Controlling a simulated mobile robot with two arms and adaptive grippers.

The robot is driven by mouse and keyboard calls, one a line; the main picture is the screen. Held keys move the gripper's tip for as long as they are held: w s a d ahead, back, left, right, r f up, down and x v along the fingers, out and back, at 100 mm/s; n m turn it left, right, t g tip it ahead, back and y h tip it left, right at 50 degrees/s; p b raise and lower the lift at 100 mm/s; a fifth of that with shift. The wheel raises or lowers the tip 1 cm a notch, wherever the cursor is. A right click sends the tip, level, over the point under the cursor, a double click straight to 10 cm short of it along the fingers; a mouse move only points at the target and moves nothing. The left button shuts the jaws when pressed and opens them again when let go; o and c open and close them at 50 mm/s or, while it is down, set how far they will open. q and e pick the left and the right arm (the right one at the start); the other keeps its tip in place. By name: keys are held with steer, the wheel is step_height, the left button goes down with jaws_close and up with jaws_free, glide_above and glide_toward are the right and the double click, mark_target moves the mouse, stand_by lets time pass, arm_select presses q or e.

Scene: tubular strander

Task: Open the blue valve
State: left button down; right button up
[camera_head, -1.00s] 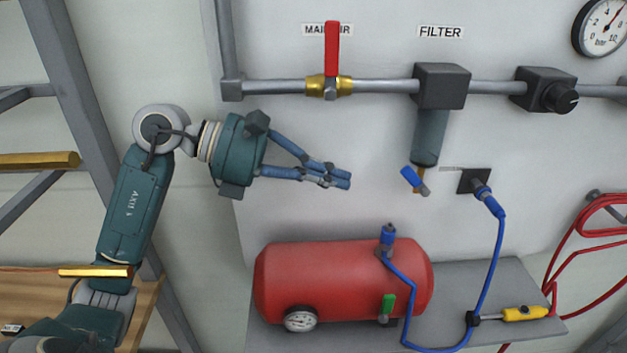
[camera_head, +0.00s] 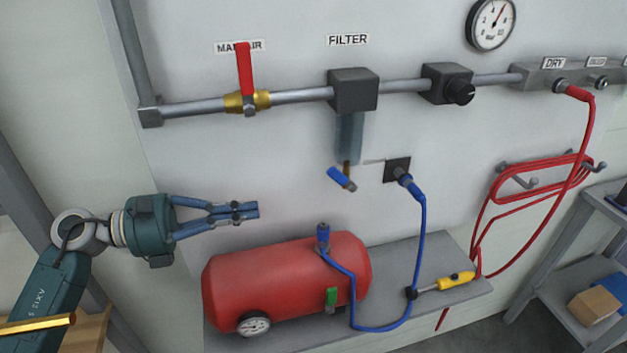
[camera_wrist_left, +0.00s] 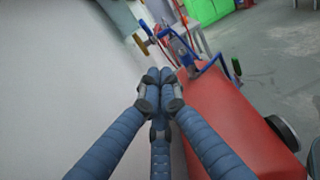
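The blue valve (camera_head: 341,179) is a small blue lever on a brass fitting under the filter (camera_head: 353,92). The lever slants down to the right and stands apart from my gripper. My left gripper (camera_head: 252,210) is left of the valve and a little lower, in front of the wall above the red tank. Its blue fingers meet at the tips with nothing between them. In the left wrist view the gripper (camera_wrist_left: 160,78) also has its fingertips together, and a small blue and brass part, seemingly the valve (camera_wrist_left: 139,44), shows beyond them. My right gripper is not in view.
The red tank (camera_head: 285,280) lies on a grey shelf (camera_head: 455,300) below. A blue hose (camera_head: 422,235) runs from a wall socket (camera_head: 396,170) down to the shelf. A red-handled valve (camera_head: 244,70) sits on the pipe above. The wall between gripper and blue valve is clear.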

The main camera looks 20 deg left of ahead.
arm_select(q)
steer(key=p, duration=0.5)
glide_toward(342, 186)
steer(key=f, duration=0.1)
steer(key=w+d+f, duration=0.1)
steer(key=shift+d+f, duration=0.25)
steer(key=shift+f, duration=0.15)
steer(key=shift+w+d+r+p, duration=0.5)
steer(key=shift+d+r+p, duration=0.05)
steer(key=shift+d+p, duration=0.1)
steer(key=shift+w+d+r+p, duration=0.45)
steer(key=shift+d+r+p, duration=0.05)
steer(key=shift+d+p, duration=0.2)
steer(key=shift+a, duration=0.1)
